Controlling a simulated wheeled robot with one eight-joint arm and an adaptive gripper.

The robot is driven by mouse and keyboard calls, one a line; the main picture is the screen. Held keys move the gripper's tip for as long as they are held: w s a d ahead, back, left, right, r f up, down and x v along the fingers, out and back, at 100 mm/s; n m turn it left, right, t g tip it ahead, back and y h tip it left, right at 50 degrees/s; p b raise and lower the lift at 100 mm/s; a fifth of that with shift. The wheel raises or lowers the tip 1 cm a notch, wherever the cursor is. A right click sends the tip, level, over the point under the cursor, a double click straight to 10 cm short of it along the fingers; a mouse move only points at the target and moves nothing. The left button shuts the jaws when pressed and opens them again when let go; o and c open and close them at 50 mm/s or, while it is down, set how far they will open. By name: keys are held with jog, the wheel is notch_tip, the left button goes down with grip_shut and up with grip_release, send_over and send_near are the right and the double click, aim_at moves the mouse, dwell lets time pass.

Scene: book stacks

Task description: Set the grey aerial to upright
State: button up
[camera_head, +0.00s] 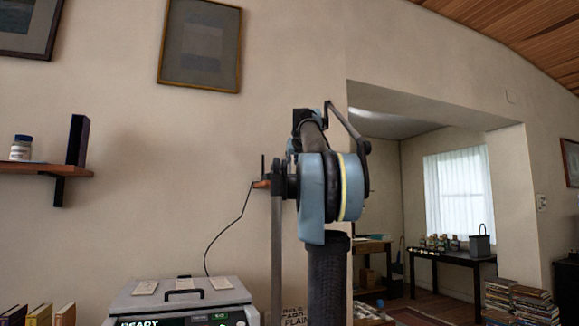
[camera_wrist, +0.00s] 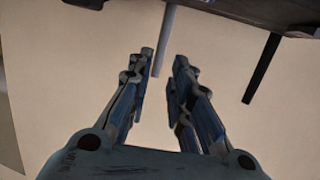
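The grey aerial (camera_wrist: 166,38) is a thin pale rod in the wrist view. It runs down from the dark edge of a device (camera_wrist: 235,10) at the top and leans slightly left in the picture. My gripper (camera_wrist: 165,58) is open, with the lower part of the grey aerial in the gap between its fingertips, closer to the left finger. I cannot tell whether it touches that finger. A black aerial (camera_wrist: 262,68) stands apart to the right. In the head view my arm hides the gripper and most of the device; a short dark rod (camera_head: 262,164) shows beside the arm.
A wooden shelf end (camera_head: 261,184) with a hanging black cable (camera_head: 228,228) shows left of my arm. A grey machine (camera_head: 180,297) stands below. A shelf with a jar (camera_head: 21,148) is at far left. Book piles (camera_head: 520,303) and a dark table (camera_head: 450,257) are at right.

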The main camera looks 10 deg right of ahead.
jog(key=shift+v, duration=2.5)
